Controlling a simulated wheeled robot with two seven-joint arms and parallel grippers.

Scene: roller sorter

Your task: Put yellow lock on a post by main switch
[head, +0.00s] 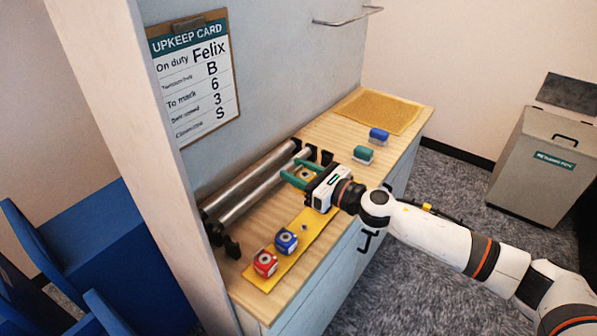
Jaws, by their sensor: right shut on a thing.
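I see nothing that is clearly a lock, post or main switch. A small yellow piece (428,207) shows at the upper edge of my right arm; I cannot tell what it is. My left gripper is out of view.
Metal rollers (250,185) lie behind. Green (363,154) and blue (378,135) pieces stand near a tan mat (380,110). An upkeep card (196,80) hangs above; a grey bin (535,165) stands right.

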